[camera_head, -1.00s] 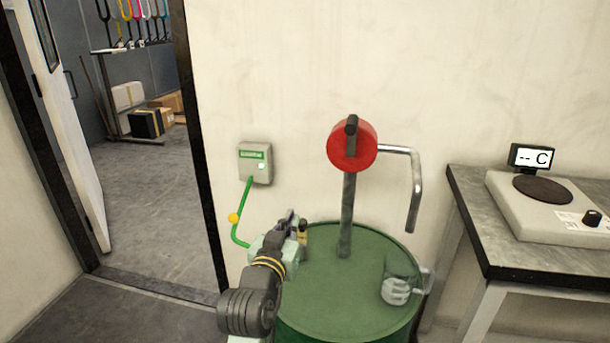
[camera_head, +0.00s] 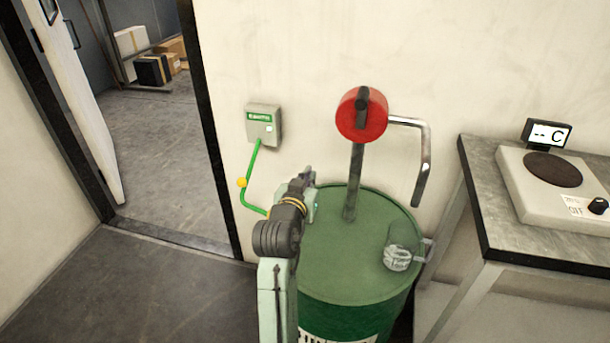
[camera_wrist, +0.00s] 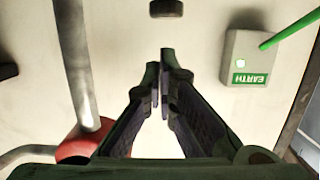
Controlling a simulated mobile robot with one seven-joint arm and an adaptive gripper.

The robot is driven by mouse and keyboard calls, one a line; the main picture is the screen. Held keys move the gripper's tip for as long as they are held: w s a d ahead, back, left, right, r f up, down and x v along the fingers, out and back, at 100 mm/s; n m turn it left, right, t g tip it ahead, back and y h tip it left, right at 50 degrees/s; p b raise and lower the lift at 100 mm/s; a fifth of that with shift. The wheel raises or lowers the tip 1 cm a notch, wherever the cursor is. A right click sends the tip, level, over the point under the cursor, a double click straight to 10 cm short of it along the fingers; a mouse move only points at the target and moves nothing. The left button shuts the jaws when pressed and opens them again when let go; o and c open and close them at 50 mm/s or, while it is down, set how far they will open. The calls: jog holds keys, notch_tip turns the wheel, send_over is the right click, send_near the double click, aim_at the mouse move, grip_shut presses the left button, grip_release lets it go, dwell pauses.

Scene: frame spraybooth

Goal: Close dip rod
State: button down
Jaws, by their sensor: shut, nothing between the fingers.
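My gripper (camera_head: 304,177) is over the left rear edge of the green drum (camera_head: 365,235), in front of the wall. In the wrist view its two fingers (camera_wrist: 165,60) are close together and hold nothing. A short dark round piece (camera_wrist: 166,8) shows at the top edge of the wrist view, apart from the fingertips; it may be the dip rod's top, but I cannot be sure. No dip rod is clearly seen in the head view; my gripper and wrist cover that part of the drum.
A red hand pump (camera_head: 361,115) with a bent spout stands on the drum, right of my gripper. A glass jug (camera_head: 399,252) is at the drum's right. A grey earth box (camera_head: 263,124) with a green cable is on the wall. A bench (camera_head: 510,215) is at right.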

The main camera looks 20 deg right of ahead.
notch_tip(320, 180, down, 2)
dwell(0.5)
notch_tip(320, 180, down, 4)
jog(key=b, duration=0.3)
jog(key=shift+f, duration=0.25)
